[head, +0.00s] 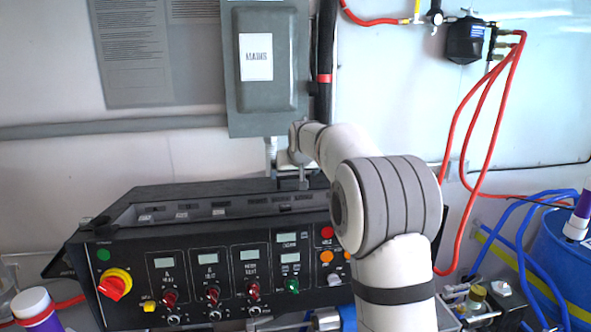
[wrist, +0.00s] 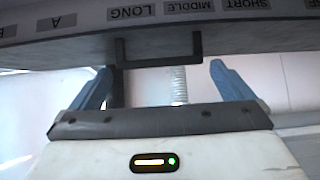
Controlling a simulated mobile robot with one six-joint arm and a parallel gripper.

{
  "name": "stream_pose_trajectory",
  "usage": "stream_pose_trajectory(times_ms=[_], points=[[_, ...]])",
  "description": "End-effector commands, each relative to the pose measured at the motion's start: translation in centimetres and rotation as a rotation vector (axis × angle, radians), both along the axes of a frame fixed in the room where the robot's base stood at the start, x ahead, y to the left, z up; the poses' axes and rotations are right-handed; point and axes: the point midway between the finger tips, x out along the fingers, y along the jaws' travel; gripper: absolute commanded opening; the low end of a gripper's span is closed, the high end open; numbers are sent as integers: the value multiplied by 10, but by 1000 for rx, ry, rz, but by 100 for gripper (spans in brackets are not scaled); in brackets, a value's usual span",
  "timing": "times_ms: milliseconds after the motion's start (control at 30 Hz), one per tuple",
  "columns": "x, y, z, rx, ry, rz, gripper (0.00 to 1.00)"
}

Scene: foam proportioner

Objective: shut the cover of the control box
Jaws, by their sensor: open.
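The black control box (head: 215,262) stands across the lower half of the head view, its sloping front full of knobs and displays. Along its top runs a recessed labelled strip (head: 165,212) with a dark raised edge behind it; I cannot tell for sure how far the cover is open. My gripper (head: 298,172) is small at the box's rear top edge, partly hidden by my arm. In the wrist view a black bracket handle (wrist: 160,63) hangs from a dark edge, below upside-down labels. My open gripper (wrist: 160,72) has its blue fingers on either side of the handle, apart from it.
A grey MAINS box (head: 265,85) is on the wall above my gripper. Red hoses (head: 478,130) hang at the right, above a blue drum (head: 562,255).

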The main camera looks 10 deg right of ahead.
Motion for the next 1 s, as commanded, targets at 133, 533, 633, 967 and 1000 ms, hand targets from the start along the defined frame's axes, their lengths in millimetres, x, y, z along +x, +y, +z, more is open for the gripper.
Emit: stream_pose_trajectory(times_ms=[133, 533, 633, 967, 1000], points=[[5, -1, -5, 0, 1, -1, 100], [5, -1, -6, 0, 0, -1, 86], [5, -2, -6, 1, 0, -2, 78], [5, -2, -6, 0, 0, -3, 51], [5, -2, -6, 0, 0, -3, 50]])
